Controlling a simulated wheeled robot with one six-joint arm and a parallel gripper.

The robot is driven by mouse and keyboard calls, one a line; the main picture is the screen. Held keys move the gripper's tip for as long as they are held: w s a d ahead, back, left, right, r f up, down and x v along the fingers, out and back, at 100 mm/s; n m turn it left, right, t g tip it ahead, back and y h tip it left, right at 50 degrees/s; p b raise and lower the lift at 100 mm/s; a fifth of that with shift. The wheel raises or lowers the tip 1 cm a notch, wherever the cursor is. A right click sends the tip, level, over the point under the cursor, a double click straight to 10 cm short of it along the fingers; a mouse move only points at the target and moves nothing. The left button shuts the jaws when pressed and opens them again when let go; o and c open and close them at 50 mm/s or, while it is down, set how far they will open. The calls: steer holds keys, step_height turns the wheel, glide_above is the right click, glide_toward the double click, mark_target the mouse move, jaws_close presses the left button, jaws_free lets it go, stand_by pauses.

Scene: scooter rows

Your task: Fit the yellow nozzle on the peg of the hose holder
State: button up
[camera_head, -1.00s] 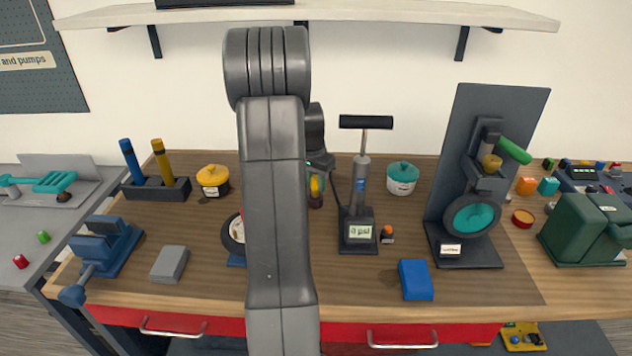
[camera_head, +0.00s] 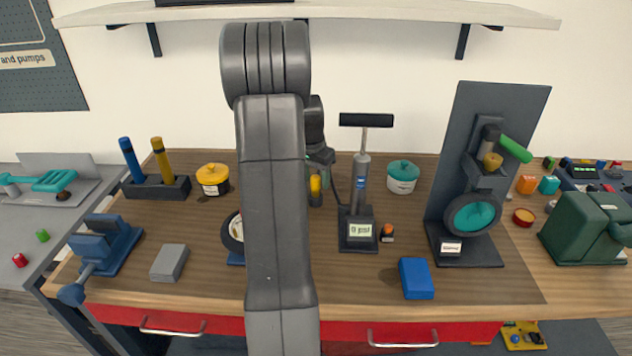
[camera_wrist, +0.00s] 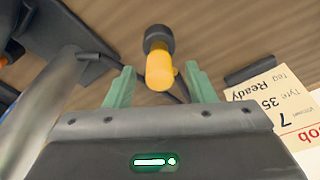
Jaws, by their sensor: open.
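The yellow nozzle (camera_head: 315,187) stands left of the floor pump (camera_head: 361,190) in the head view, with a dark part around it. In the wrist view the nozzle (camera_wrist: 159,70) has a black end and lies between my green fingers. My gripper (camera_wrist: 160,74) is open, with a visible gap between each finger and the nozzle. In the head view my gripper (camera_head: 318,160) is partly hidden behind my arm. A dark peg-like stub (camera_wrist: 93,57) shows by the pump's silver barrel (camera_wrist: 42,108); I cannot tell whether it is the holder's peg.
A paper tag (camera_wrist: 277,108) lies right of my fingers. A yellow-lidded pot (camera_head: 213,180) and a teal-lidded pot (camera_head: 402,177) stand at the back. A blue block (camera_head: 416,279) lies in front of the pump. A tall dark stand (camera_head: 470,190) is at the right.

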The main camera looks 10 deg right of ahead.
step_height(320, 180, up, 12)
steer(key=s+a, duration=0.1)
steer(key=shift+s+a+b, duration=0.15)
steer(key=shift+s+b, duration=0.05)
steer(key=shift+b, duration=0.1)
steer(key=shift+f, duration=0.15)
steer(key=f, duration=0.4)
steer(key=w+d+f, duration=0.1)
steer(key=f, duration=0.4)
steer(key=f+p, duration=0.1)
steer(key=f, duration=0.3)
steer(key=shift+w+d+f, duration=0.25)
steer(key=shift+r, duration=0.25)
steer(key=shift+f, duration=0.1)
